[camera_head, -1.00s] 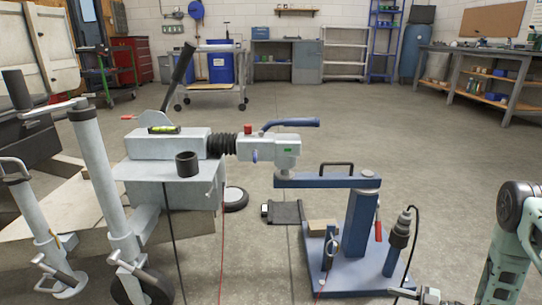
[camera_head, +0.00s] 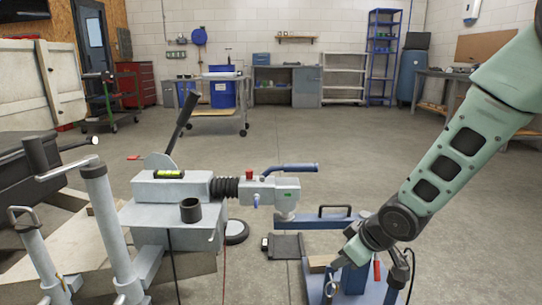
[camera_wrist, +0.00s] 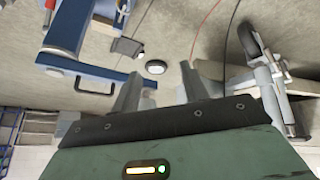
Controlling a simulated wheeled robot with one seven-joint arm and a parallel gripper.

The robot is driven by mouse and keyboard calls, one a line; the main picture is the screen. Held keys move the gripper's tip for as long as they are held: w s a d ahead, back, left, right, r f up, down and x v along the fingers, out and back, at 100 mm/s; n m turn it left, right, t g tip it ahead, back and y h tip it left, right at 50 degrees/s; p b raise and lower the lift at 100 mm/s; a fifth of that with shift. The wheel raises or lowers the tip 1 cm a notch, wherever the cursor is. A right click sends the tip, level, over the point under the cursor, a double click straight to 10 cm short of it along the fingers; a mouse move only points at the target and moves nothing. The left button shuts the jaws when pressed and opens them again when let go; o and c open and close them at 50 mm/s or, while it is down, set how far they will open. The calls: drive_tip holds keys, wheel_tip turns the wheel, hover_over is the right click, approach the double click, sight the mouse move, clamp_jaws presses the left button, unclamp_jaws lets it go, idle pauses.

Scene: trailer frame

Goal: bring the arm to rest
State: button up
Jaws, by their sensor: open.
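My arm (camera_head: 440,170), pale green with dark joints, reaches down from the upper right in the head view. It bends at a dark joint, and its end points down and left over the blue stand (camera_head: 298,222). My gripper (camera_wrist: 160,88) shows two grey fingers spread apart in the wrist view, with nothing between them. In the head view its end is small, in front of the stand, and its fingertips are hard to make out. The arm hides much of the stand's post. I cannot tell how near the gripper is to the stand.
The grey trailer coupling (camera_head: 270,191) with its blue lever stands left of the arm, at the trailer frame (camera_head: 172,212). Cables hang by the trailer.

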drive_tip(key=s+a+r+g+h+p, duration=0.15)
drive_tip(key=s+r, duration=0.35)
drive_tip(key=s, duration=0.5)
drive_tip(key=s+a+r+m+g+p, duration=0.1)
drive_tip(key=s+r+g+p, duration=0.1)
drive_tip(key=s+r, duration=0.5)
drive_tip(key=s+a+r+g+h+p, duration=0.1)
drive_tip(key=s+r+g+p, duration=0.15)
drive_tip(key=s, duration=0.95)
wheel_tip(320, 180, up, 37)
drive_tip(key=p, duration=3.6)
drive_tip(key=shift+w+d+r+t, duration=0.15)
drive_tip(key=shift+t, duration=0.15)
